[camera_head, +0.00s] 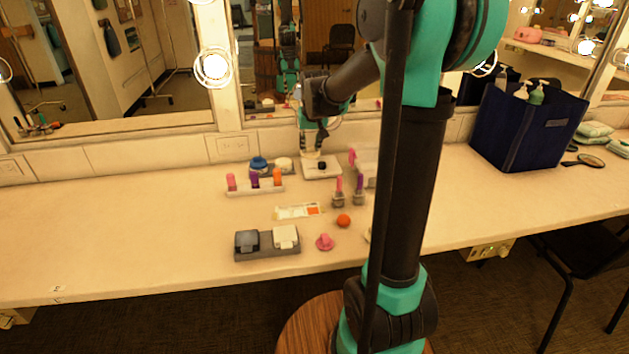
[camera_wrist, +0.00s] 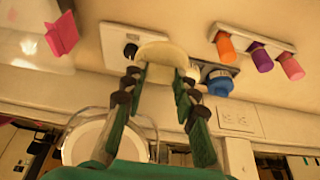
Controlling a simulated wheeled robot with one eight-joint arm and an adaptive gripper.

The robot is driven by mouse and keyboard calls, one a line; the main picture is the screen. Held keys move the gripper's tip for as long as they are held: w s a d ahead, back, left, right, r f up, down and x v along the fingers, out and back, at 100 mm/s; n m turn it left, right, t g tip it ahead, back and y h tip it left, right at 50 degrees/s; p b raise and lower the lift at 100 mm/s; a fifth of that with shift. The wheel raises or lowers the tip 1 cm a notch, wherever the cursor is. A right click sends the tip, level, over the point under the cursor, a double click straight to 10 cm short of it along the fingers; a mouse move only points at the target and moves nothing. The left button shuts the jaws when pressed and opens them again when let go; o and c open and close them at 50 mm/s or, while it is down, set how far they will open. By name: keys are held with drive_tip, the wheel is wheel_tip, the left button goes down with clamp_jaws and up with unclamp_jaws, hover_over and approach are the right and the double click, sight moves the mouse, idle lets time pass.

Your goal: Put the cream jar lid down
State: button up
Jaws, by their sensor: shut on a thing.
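The cream jar lid, a pale round disc (camera_wrist: 163,54), is between the fingertips of my gripper (camera_wrist: 162,74) in the wrist view. The fingers are shut on it. In the head view my gripper (camera_head: 312,150) is low over the back of the counter, just above a white tray (camera_head: 322,172) with a dark round spot. The tray also shows beside the lid in the wrist view (camera_wrist: 113,62). I cannot tell whether the lid touches anything. A cream-topped jar (camera_head: 284,163) and a blue jar (camera_head: 258,163) stand left of the gripper; the blue one is right in the wrist view (camera_wrist: 219,84).
A white rack (camera_head: 256,189) holds pink, purple and orange lipsticks. Two upright lipsticks (camera_head: 339,191), an orange ball (camera_head: 344,220), a pink piece (camera_head: 325,242) and a grey tray (camera_head: 268,252) are nearer. A navy bin (camera_head: 520,130) stands right. The counter's left is clear.

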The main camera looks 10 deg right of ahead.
wheel_tip(320, 180, down, 14)
drive_tip(key=shift+r, duration=0.2)
idle(0.4)
drive_tip(key=o, duration=0.9)
drive_tip(key=shift+f, duration=0.1)
drive_tip(key=v, duration=1.2)
